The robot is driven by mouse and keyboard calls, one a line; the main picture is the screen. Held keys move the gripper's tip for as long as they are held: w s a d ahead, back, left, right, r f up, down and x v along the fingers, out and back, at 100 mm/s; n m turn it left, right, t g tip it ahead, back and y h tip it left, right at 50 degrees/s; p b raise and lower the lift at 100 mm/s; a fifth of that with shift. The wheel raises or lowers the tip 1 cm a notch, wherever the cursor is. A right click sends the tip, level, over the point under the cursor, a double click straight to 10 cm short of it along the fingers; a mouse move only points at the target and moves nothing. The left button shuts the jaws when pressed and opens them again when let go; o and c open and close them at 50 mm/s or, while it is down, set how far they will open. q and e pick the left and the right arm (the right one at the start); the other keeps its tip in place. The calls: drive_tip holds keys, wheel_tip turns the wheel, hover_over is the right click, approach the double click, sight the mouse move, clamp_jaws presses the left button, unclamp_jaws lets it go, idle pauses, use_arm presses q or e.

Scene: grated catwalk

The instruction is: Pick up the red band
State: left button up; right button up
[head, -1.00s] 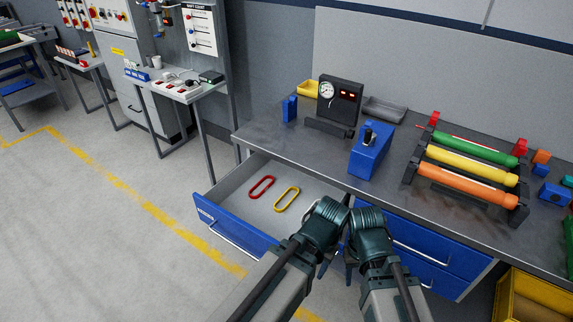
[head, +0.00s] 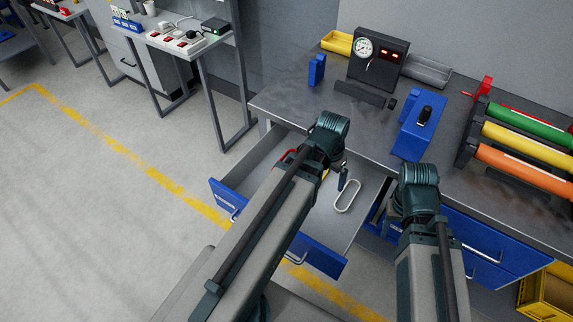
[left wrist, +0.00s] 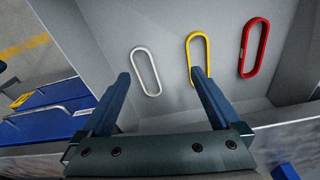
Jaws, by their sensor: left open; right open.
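The red band (head: 287,155) lies in the open drawer (head: 228,199), mostly hidden behind my left arm in the head view. In the left wrist view the whole red band (left wrist: 255,47) shows at the right, a long loop flat on the drawer floor. A yellow band (left wrist: 198,55) lies in the middle, and a white band (left wrist: 134,66) at the left. My left gripper (left wrist: 160,74) is open and empty over the drawer. Its right finger overlaps the yellow band in view, and the red band is outside the jaws. My right gripper (head: 405,205) is open by the bench front, its fingertips largely hidden.
The bench (head: 290,100) stands behind the drawer, with a gauge box (head: 377,62), a blue block (head: 418,125) and a rack of coloured rollers on top. The drawer walls surround the bands. Open floor lies to the left.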

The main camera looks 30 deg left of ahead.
use_arm(q)
drive_tip(key=w+a+f+n+t+b, duration=0.1)
drive_tip(key=w+a+t, duration=0.1)
drive_tip(key=a, duration=0.8)
drive_tip(key=w+a+f+n+t+b, duration=0.1)
drive_tip(key=w+a, duration=0.1)
drive_tip(key=a, duration=0.9)
drive_tip(key=b+x, duration=0.8)
drive_tip(key=shift+w+d, duration=0.25)
drive_tip(key=shift+w, duration=0.05)
drive_tip(key=shift+f, duration=0.15)
drive_tip(key=b+x, duration=0.5)
drive_tip(key=shift+f, duration=0.2)
drive_tip(key=c, duration=1.4)
